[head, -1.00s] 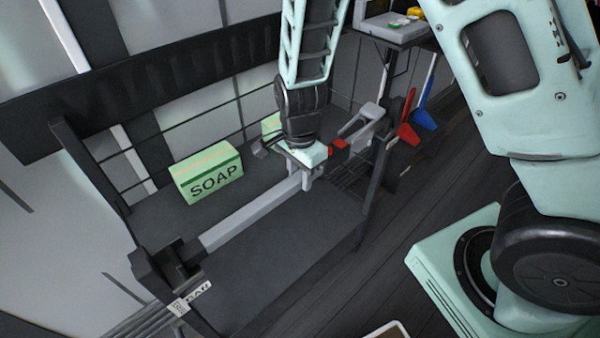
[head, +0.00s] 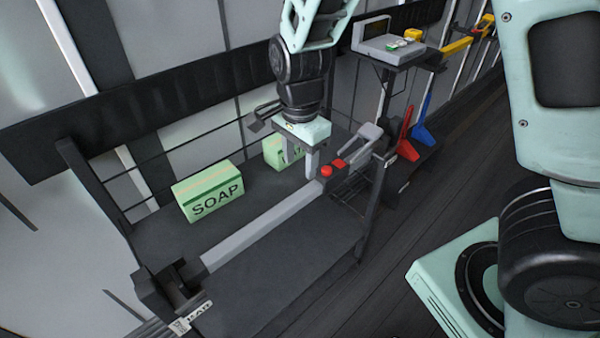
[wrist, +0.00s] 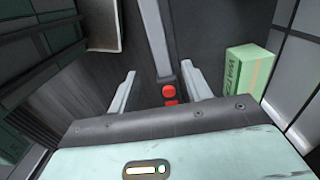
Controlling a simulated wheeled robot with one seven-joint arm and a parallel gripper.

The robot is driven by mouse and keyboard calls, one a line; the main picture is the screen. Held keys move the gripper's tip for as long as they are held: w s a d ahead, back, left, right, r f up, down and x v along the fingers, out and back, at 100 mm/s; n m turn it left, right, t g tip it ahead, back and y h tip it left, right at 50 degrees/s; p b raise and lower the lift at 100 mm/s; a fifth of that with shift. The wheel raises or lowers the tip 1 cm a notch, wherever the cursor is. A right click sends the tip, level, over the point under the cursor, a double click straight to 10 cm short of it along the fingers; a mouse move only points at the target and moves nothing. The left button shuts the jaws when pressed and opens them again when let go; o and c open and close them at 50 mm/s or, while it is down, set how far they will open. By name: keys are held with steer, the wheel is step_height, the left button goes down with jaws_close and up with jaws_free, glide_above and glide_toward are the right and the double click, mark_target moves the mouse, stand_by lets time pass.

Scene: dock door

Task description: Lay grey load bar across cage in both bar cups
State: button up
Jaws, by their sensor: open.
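The grey load bar (head: 265,228) lies across the front of the dark cage (head: 275,275). Its left end is at the black left bar cup (head: 165,290); I cannot tell how deep it sits. Its right end, with a red knob (head: 327,171), is near the right cage post; the right cup is not clear behind my gripper. My gripper (head: 314,167) is open and just above the bar's right part. In the wrist view the bar (wrist: 155,40) and red knob (wrist: 168,91) show between the spread fingers, with gaps on both sides.
A green soap box (head: 210,190) and a second green box (head: 275,153) stand on the cage floor behind the bar. Red and blue tools (head: 415,135) and a scale stand (head: 390,45) are to the right. Dark floor lies open at right.

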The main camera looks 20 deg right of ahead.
steer(key=s+a+r+n, duration=0.3)
steer(key=s+r+n, duration=0.1)
steer(key=s+n, duration=0.6)
steer(key=s+a+r+n, duration=0.3)
steer(key=s+r+n, duration=0.1)
steer(key=s+n, duration=0.6)
steer(key=shift+n+y, duration=0.3)
steer(key=shift+n, duration=0.8)
steer(key=shift+a, duration=0.1)
